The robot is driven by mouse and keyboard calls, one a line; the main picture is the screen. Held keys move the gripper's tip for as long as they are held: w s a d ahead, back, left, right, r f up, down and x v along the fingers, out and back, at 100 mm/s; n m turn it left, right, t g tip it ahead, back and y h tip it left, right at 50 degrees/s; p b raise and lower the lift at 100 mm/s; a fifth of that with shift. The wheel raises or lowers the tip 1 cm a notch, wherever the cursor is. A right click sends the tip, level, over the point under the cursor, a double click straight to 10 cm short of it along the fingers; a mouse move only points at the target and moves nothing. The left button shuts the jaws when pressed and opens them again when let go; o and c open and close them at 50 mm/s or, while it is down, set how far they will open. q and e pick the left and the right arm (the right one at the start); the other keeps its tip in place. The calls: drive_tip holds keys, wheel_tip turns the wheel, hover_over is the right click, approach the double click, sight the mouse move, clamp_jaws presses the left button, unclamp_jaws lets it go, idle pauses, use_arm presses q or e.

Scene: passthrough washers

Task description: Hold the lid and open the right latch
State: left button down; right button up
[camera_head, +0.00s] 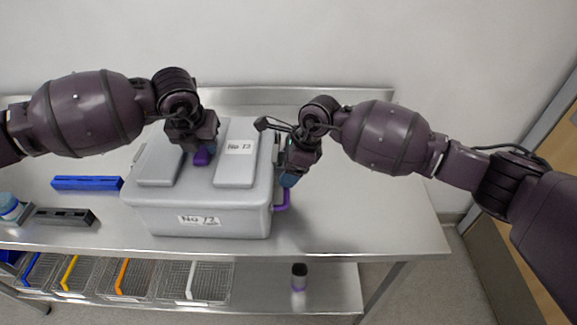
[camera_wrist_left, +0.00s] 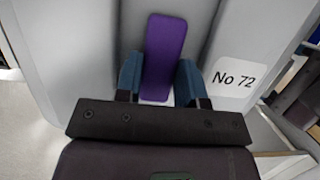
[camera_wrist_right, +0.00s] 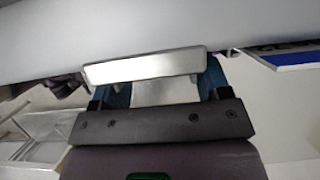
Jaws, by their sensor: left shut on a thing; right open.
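A grey box (camera_head: 150,215) with a closed lid (camera_head: 208,183) stands on the metal table. My left gripper (camera_head: 201,151) is shut on the purple lid handle (camera_wrist_left: 160,50), between the lid's two raised panels. My right gripper (camera_head: 288,179) is open at the box's right side, pointing down. In the right wrist view a flat silvery plate (camera_wrist_right: 145,66), apparently the right latch, lies across the open fingers against the box wall. I cannot tell whether the fingers touch it. A purple side handle (camera_head: 282,202) shows just below the right gripper in the head view.
A blue block (camera_head: 86,183) and a dark slotted block (camera_head: 62,216) lie left of the box, near a blue-capped container (camera_head: 10,207). Wire baskets (camera_head: 135,280) and a dark jar (camera_head: 299,277) are on the lower shelf. The table (camera_head: 370,225) right of the box is clear.

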drive_tip(key=c, duration=1)
drive_tip(key=shift+r, duration=0.1)
drive_tip(key=shift+d+r+h, duration=0.25)
drive_tip(key=shift+r+h, duration=0.05)
drive_tip(key=shift+h, duration=0.65)
drive_tip(key=shift+d+r+h, duration=0.2)
drive_tip(key=shift+r+h, duration=0.1)
drive_tip(key=shift+h, duration=0.6)
drive_tip(key=shift+d+r+h, duration=0.25)
drive_tip(key=shift+r+h, duration=0.05)
drive_tip(key=shift+h, duration=0.65)
drive_tip(key=o, duration=1)
drive_tip(key=shift+d, duration=0.1)
